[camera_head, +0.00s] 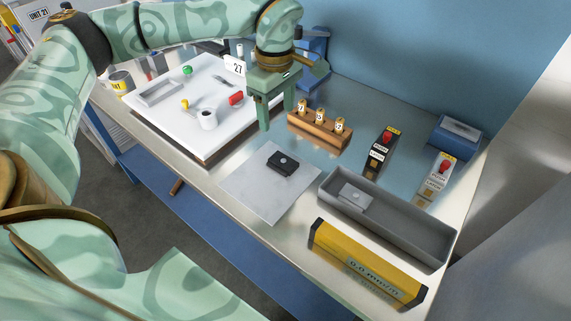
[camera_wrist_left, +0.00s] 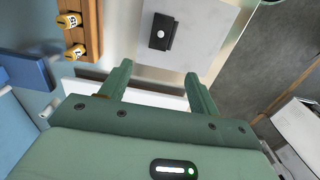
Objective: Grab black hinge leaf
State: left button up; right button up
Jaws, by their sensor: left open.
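The black hinge leaf (camera_head: 287,163) is a small dark block with a pale round spot on top. It lies on a light grey square plate (camera_head: 262,192) in the middle of the bench. It also shows in the left wrist view (camera_wrist_left: 156,42), beyond my fingertips. My left gripper (camera_head: 277,118) points down behind the leaf, above the bench and apart from it. Its green fingers (camera_wrist_left: 159,68) stand open with nothing between them. My right gripper is in neither view.
A wooden holder with numbered cylinders (camera_head: 319,133) stands just right of my left gripper. A grey tray (camera_head: 415,227) holding a light metal piece (camera_head: 355,196) and a yellow bar (camera_head: 366,262) lie to the right. A white board (camera_head: 163,121) with small parts is at left.

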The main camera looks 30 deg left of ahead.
pick_arm(q)
jog(key=b, duration=0.2)
send_over(280, 159)
notch_tip(280, 159, down, 9)
jog(key=shift+a+r, duration=0.15)
jog(key=shift+r, duration=0.05)
notch_tip(280, 159, down, 6)
jog(key=shift+w+r+b, duration=0.1)
jog(key=shift+r+b, duration=0.15)
jog(key=shift+b, duration=0.65)
jog(key=shift+r, duration=0.1)
jog(key=c, duration=1.1)
jog(key=shift+r, duration=0.1)
